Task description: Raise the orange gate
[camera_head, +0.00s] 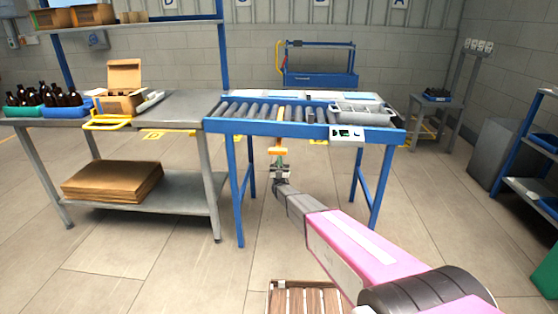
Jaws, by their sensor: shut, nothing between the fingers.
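A small orange piece (278,151), which looks like the gate's handle, shows just below the front edge of the roller conveyor (222,127), left of its middle. A yellow strip (281,114) lies across the rollers above it. My gripper (280,167) is shut and empty, just below the orange piece in the picture. I cannot tell whether they touch. My arm reaches up to it from the lower right. The rest of the gate is too small or hidden to make out.
A grey tray (362,113) and a control box (347,135) are at the conveyor's right. A bench (180,112) on the left holds amber bottles (73,97) and an open carton (124,78). A wooden crate (306,285) stands low in front. Floor under the conveyor is mostly clear.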

